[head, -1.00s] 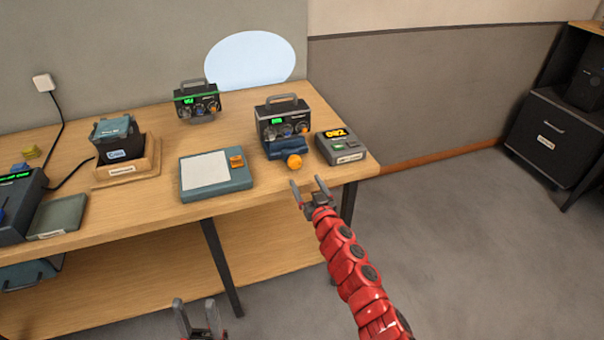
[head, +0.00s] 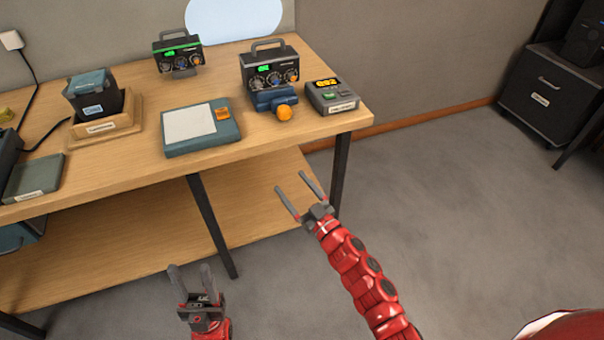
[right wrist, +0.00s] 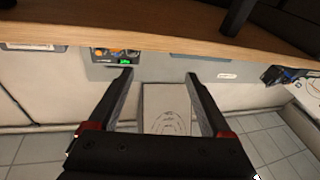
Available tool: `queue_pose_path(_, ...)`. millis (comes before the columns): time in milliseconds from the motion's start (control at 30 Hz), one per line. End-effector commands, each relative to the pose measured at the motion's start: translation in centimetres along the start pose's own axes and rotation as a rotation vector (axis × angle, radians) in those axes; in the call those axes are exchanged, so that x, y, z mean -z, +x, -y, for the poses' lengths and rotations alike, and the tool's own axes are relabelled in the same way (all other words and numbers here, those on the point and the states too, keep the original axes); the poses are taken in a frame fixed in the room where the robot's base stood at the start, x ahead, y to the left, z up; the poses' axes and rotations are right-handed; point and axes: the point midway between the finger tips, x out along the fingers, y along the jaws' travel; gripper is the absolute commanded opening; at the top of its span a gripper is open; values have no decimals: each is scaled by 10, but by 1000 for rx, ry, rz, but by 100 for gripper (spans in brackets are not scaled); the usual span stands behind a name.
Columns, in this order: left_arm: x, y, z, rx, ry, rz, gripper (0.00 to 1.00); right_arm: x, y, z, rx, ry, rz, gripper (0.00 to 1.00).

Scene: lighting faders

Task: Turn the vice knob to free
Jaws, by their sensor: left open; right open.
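The orange vice knob (head: 284,113) sticks out from the front of a blue vice (head: 272,98) near the table's front right. A dark box with a handle, green display and dials (head: 270,68) stands at the vice. My right gripper (head: 299,190) is open and empty, in front of the table and below the knob, apart from it. Its open fingers (right wrist: 161,75) also show in the right wrist view, with nothing between them. My left gripper (head: 190,272) is open and empty, low in front of the table at the left.
A grey device with an orange display (head: 332,96) sits right of the vice. A blue-grey pad with a white sheet (head: 192,128) lies to the left. Further left are a dark bin on a wooden base (head: 106,125) and another dialled box (head: 179,54). The table edge (head: 250,142) lies between.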

Motion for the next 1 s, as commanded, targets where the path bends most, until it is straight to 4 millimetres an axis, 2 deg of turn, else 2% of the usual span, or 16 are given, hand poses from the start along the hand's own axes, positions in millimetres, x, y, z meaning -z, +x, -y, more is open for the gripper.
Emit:
queue_pose_path(33,-2,-12,-1,0,0,0,50,-11,-7,8,20,-11,-26,83)
queue_pose_path(167,-4,-24,-1,0,0,0,50,-18,-20,30,72,-42,-98,83)
queue_pose_path(300,-6,-34,-2,0,0,0,50,-20,-30,50,117,-70,-168,83)
queue_pose_path(500,-7,-39,-2,0,0,0,50,-18,-38,65,148,-90,-225,83)
queue_pose_path(867,-6,-39,-2,0,0,0,50,-16,-39,67,150,-91,-234,83)
queue_pose_path(967,-5,-32,-2,0,0,0,50,-10,-40,55,93,-24,-225,83)
queue_pose_path(1000,-4,-26,-1,0,0,0,50,-7,-41,42,34,44,-213,83)
